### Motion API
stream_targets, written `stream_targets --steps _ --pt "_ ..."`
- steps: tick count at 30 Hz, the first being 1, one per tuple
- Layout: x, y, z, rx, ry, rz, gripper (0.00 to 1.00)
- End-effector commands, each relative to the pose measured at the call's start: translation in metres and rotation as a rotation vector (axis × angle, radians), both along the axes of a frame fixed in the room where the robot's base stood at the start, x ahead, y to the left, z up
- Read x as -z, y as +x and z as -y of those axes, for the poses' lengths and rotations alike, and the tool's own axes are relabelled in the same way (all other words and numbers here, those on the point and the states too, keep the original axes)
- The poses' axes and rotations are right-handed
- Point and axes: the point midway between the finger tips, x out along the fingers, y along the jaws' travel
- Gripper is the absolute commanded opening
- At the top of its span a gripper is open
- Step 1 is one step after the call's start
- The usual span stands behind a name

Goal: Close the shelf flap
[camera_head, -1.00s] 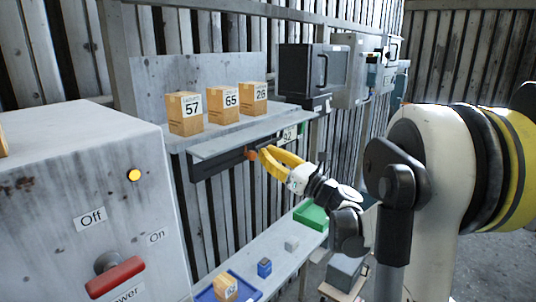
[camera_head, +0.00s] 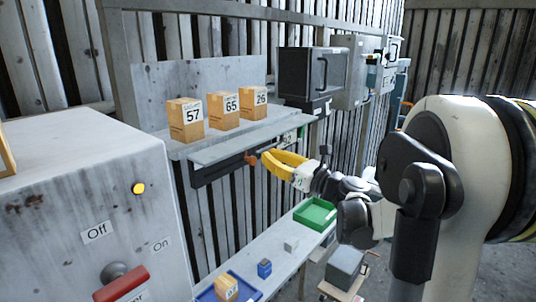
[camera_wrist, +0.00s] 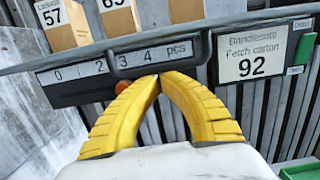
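The shelf flap (camera_head: 245,140) is a long grey panel along the front of the carton shelf, sticking outward above a dark strip. In the wrist view the flap's edge (camera_wrist: 225,23) runs across the top, above the strip printed with piece numbers (camera_wrist: 100,68). My gripper (camera_wrist: 158,76) has its yellow fingertips together, at the lower edge of the strip's dark middle part. It shows in the head view (camera_head: 266,160) below the flap, with nothing seen between the tips. Whether the tips touch the strip cannot be told. An orange knob (camera_head: 252,160) sits just left of the fingers.
Numbered cartons (camera_head: 224,110) stand on the shelf. A label reading 92 (camera_wrist: 252,55) hangs right of the strip. Below are a green tray (camera_head: 315,214), a blue tray (camera_head: 246,286) and small blocks on a bench. A grey control box (camera_head: 90,210) stands at the left.

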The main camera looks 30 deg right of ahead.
Motion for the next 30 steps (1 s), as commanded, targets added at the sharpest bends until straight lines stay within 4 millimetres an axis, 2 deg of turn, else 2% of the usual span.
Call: stream_targets --steps 11,30 --pt "-0.017 -0.010 0.004 0.002 -0.059 -0.160 0.00" --pt "-0.061 -0.026 0.009 -0.001 -0.263 -0.719 0.00"
